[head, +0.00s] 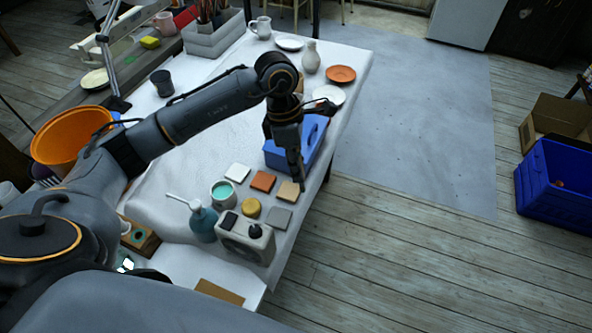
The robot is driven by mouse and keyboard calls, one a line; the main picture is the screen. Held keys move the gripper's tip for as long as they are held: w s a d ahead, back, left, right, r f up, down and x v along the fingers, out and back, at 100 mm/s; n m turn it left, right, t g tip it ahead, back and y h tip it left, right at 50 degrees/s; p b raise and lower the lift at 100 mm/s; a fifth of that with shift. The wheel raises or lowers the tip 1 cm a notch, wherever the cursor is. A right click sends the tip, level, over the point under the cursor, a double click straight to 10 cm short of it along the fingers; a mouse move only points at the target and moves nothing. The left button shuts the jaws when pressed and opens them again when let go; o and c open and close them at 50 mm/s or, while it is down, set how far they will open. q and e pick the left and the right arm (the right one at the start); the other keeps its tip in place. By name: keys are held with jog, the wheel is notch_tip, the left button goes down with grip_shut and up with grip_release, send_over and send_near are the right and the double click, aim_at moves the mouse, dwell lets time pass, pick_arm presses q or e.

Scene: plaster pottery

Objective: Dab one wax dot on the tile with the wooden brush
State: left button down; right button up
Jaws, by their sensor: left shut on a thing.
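My left gripper (297,172) points down at the right edge of the table, in front of a blue carrier box. It is shut on a slim thing that I take for the wooden brush, which is too small and dark to make out clearly. Its tip is beside the tan tile (288,191); I cannot tell whether they touch. I cannot see a wax dot on any tile. My right gripper is not in view.
A jar with teal contents (222,193), a teal pump bottle (203,222), a yellow round piece (250,208) and a pale device with dark knobs (247,240) stand near the tiles. The blue carrier box (312,135) is close behind my gripper. Plates and a vase (311,57) stand farther back.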

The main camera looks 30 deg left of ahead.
pick_arm(q)
jog(key=shift+w+a+f+n+t+y+b, duration=0.15)
jog(key=shift+w+a+f+n+t+b, duration=0.7)
jog(key=shift+f+n, duration=1.45)
jog(key=shift+w+a+f+n+t+y+b, duration=0.2)
jog(key=shift+w+a+f+n, duration=0.3)
jog(key=shift+a+f+n, duration=1.75)
jog(key=shift+w+a+f+n+t+y+b, duration=0.15)
jog(key=shift+w+f+n+t+b, duration=0.85)
jog(key=shift+n, duration=2.45)
jog(key=shift+s+d+f+g+p, duration=0.1)
jog(key=shift+s+f+g+p, duration=0.2)
jog(key=shift+f+g+p, duration=0.15)
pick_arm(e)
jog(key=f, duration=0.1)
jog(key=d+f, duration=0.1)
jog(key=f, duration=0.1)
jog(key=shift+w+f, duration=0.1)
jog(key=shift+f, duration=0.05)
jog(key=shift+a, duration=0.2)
pick_arm(q)
jog(key=shift+f+b, duration=0.45)
jog(key=shift+f, duration=0.05)
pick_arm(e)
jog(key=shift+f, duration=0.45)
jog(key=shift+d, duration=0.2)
pick_arm(q)
jog(key=shift+r, duration=0.1)
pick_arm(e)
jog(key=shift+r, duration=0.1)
